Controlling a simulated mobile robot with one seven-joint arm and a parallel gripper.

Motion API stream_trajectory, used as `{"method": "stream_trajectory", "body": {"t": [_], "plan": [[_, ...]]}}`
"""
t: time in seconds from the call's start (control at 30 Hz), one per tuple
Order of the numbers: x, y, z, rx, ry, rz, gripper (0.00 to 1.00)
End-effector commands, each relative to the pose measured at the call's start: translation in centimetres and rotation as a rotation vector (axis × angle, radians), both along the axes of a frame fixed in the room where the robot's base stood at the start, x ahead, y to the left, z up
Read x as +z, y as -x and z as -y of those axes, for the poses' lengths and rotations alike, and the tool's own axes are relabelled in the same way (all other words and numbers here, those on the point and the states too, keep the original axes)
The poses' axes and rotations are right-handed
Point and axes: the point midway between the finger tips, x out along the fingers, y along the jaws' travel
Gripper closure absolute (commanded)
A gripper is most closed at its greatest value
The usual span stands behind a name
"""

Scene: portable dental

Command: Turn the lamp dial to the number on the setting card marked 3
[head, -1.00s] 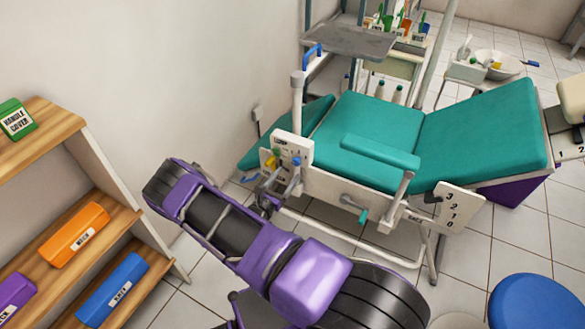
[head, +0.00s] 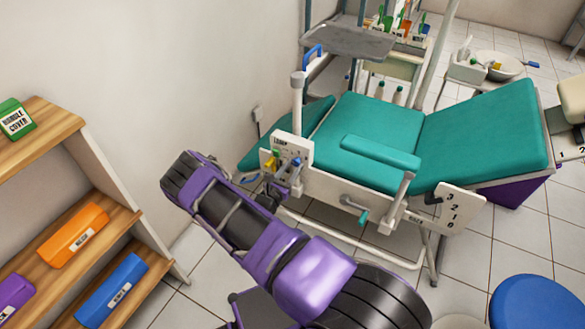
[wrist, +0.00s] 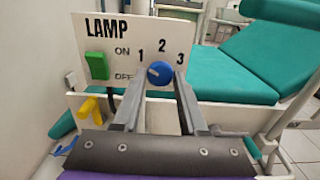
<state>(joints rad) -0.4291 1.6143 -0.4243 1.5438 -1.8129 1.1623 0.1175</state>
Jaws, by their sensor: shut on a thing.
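The lamp panel (wrist: 112,40) is white, with the word LAMP, ON and OFF beside a green switch (wrist: 96,65), and the numbers 1, 2 and 3. The round blue dial (wrist: 160,73) sits below the 2. Its pale mark is on its left side, towards the 1. My gripper (wrist: 160,82) is shut on the dial, one finger on each side. In the head view the panel (head: 303,148) stands at the near left end of the chair, with my gripper (head: 283,187) in front of it. I cannot make out a setting card marked 3.
A yellow lever (wrist: 88,108) is left below the panel. The teal chair (head: 375,125) stretches right, with a crank (head: 400,190) and a numbered plate (head: 458,208) on its side. A wooden shelf (head: 105,190) is at left, a blue stool (head: 540,302) at lower right.

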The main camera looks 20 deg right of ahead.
Motion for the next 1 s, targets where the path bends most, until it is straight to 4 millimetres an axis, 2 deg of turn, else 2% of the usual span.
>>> {"method": "stream_trajectory", "body": {"t": [0.03,0.07,0.53,1.0], "plan": [[-0.01,0.01,-0.02,0.000,0.000,0.000,0.95],[-0.01,0.01,-0.02,0.000,0.000,0.000,1.00],[-0.03,0.01,-0.04,0.000,-0.047,0.061,1.00],[0.00,-0.02,-0.10,0.001,-0.288,0.369,1.00]]}}
